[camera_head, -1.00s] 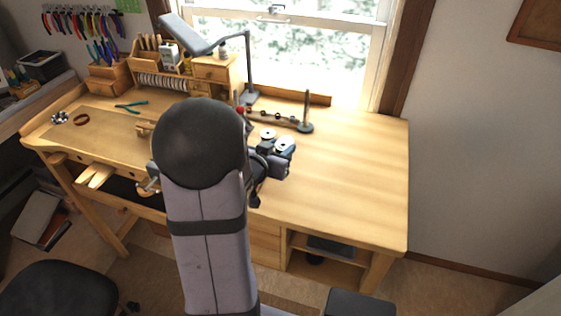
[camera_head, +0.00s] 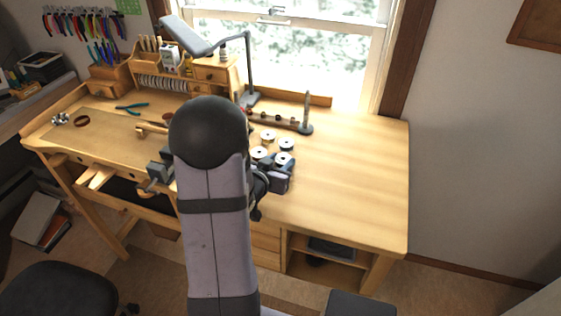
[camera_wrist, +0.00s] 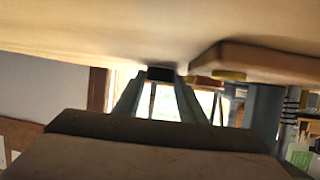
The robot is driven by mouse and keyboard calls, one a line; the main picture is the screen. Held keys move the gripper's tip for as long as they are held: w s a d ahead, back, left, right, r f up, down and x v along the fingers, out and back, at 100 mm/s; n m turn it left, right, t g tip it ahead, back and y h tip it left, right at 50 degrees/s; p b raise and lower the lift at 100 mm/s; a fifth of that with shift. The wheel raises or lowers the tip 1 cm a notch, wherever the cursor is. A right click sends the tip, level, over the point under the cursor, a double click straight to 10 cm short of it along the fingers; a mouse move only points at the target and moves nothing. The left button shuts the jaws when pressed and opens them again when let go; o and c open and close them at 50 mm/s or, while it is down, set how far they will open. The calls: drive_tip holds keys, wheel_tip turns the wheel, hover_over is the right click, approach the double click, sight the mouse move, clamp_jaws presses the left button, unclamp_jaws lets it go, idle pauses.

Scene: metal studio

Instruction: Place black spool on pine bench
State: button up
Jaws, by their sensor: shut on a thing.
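The pine bench (camera_head: 345,185) fills the middle of the head view, and its pale top spans the upper part of the wrist view (camera_wrist: 90,35). My gripper (camera_wrist: 160,84) is shut on a small dark object, the black spool (camera_wrist: 160,73), between its fingertips close to the bench top. In the head view, my gripper (camera_head: 280,172) is partly hidden by my arm, low over the bench beside several white-topped spools. Whether the held spool touches the bench cannot be told.
White-topped spools (camera_head: 268,136) (camera_head: 286,144) (camera_head: 259,152) stand just behind my gripper. A rack with an upright post (camera_head: 306,114) and a desk lamp (camera_head: 249,72) stand farther back. The bench's right side is clear.

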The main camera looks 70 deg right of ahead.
drive_tip(key=shift+f, duration=0.1)
drive_tip(key=o, duration=1)
drive_tip(key=shift+o, duration=0.2)
drive_tip(key=v, duration=0.5)
drive_tip(key=shift+b, duration=0.35)
drive_tip(key=shift+a+b, duration=0.1)
drive_tip(key=shift+b, duration=0.6)
drive_tip(key=shift+a+b, duration=0.25)
drive_tip(key=shift+b, duration=0.8)
drive_tip(key=b+v, duration=0.1)
drive_tip(key=b, duration=0.2)
drive_tip(key=shift+a+r, duration=0.25)
drive_tip(key=shift+r, duration=0.05)
